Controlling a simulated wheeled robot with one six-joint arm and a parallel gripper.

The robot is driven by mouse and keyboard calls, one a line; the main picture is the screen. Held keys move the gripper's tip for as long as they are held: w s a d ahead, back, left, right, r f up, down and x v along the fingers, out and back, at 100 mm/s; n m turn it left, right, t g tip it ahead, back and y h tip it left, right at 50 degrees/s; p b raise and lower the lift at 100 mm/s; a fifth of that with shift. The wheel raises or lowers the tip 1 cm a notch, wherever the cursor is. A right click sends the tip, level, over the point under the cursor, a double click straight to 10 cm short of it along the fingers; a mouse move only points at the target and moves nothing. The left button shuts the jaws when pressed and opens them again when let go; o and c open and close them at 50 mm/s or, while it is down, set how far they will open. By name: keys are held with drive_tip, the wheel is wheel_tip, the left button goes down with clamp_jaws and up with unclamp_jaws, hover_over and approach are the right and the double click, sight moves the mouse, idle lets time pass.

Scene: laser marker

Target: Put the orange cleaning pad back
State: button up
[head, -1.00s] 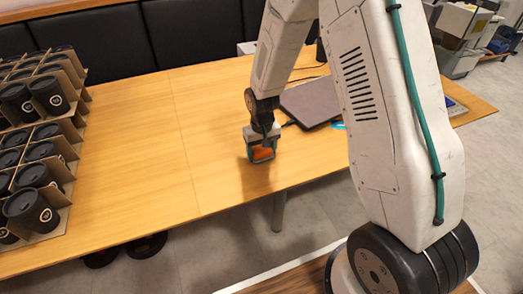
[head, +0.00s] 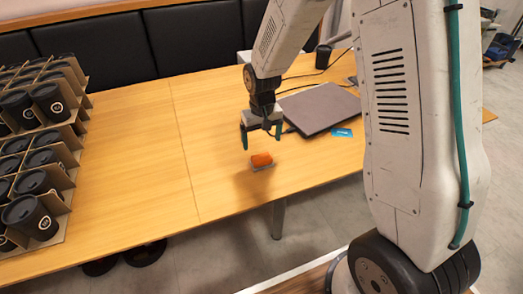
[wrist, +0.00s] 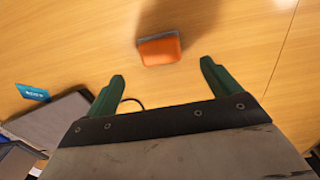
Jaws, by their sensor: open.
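The orange cleaning pad (head: 261,160) lies on the wooden table near its front edge, with a grey layer at its base. It also shows in the wrist view (wrist: 160,50), beyond the fingertips and between their lines. My gripper (head: 262,138) is open and empty, with its two green fingers spread above the pad and apart from it. In the wrist view, my gripper's fingers (wrist: 163,70) point toward the pad without touching it.
A closed dark laptop (head: 318,108) lies right of the pad, with a blue card (head: 342,132) by its front edge and a cable behind. Cardboard carriers with several black cups (head: 35,160) stand at the left. The table (head: 140,150) between is clear.

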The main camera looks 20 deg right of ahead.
drive_tip(key=s+d+r, duration=0.1)
drive_tip(key=s+r, duration=0.6)
drive_tip(key=r, duration=0.3)
drive_tip(key=s+d+r, duration=0.1)
drive_tip(key=s+r, duration=0.6)
drive_tip(key=r, duration=0.2)
drive_tip(key=s+r, duration=0.2)
drive_tip(key=s, duration=0.6)
drive_tip(key=s+d+r+t, duration=0.1)
drive_tip(key=s+r, duration=0.1)
drive_tip(key=s, duration=0.6)
drive_tip(key=shift+r, duration=0.3)
drive_tip(key=shift+s+d, duration=0.1)
